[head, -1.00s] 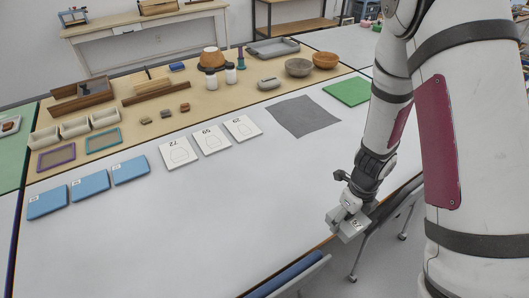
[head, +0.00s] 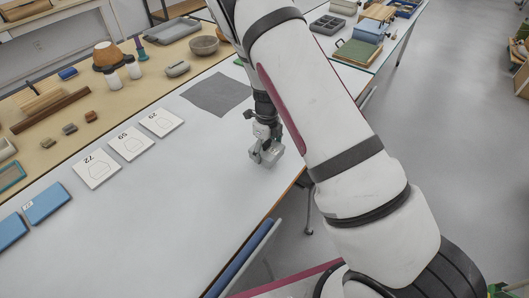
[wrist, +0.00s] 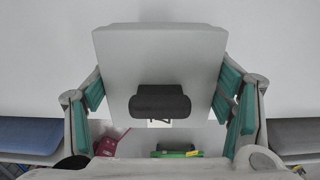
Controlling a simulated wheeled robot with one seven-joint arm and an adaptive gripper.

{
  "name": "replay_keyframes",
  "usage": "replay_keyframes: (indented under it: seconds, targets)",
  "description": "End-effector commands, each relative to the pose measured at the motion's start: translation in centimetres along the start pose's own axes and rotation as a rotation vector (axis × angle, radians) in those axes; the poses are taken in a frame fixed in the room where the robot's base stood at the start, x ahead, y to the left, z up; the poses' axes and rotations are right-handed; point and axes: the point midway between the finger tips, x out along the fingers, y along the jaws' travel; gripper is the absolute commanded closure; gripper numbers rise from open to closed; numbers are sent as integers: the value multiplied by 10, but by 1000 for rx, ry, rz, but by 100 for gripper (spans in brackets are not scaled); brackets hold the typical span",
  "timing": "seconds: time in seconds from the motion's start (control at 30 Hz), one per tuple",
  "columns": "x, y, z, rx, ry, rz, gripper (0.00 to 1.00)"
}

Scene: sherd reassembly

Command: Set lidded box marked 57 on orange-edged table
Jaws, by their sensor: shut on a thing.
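My gripper (head: 264,152) is shut on a small grey lidded box (head: 272,155) near the front right edge of the long white-topped table (head: 190,185), which has an orange-brown edge. In the wrist view the box (wrist: 160,50) sits between my gripper's teal finger pads (wrist: 160,88), with a black handle (wrist: 160,102) on it. The number 57 cannot be read on it now. I cannot tell whether the box touches the tabletop.
White cards marked 72, 59 (head: 130,140) and 29, blue slabs (head: 46,203) and a grey mat (head: 217,94) lie on the white top. A chair (head: 245,258) stands at its front edge. Another table (head: 345,67) at the back holds a tray and boxes.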

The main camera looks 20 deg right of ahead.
Motion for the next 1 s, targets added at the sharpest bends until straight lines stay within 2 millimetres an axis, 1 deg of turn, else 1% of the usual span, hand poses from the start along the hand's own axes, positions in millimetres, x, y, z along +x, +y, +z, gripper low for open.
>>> replay_keyframes:
  seconds: [0.03,0.27,0.4,0.53,0.87,0.9,0.97,1.0]
  targets:
    - [1,-3,4,0,0,-1,57]
    - [2,-11,16,0,0,-1,57]
    - [23,-9,13,1,3,2,57]
    - [36,-10,14,2,0,1,57]
    - [40,-10,15,1,-1,0,57]
    - [40,-10,15,1,-1,0,21]
    - [39,-10,15,1,0,0,7]
    - [39,-10,15,1,0,0,5]
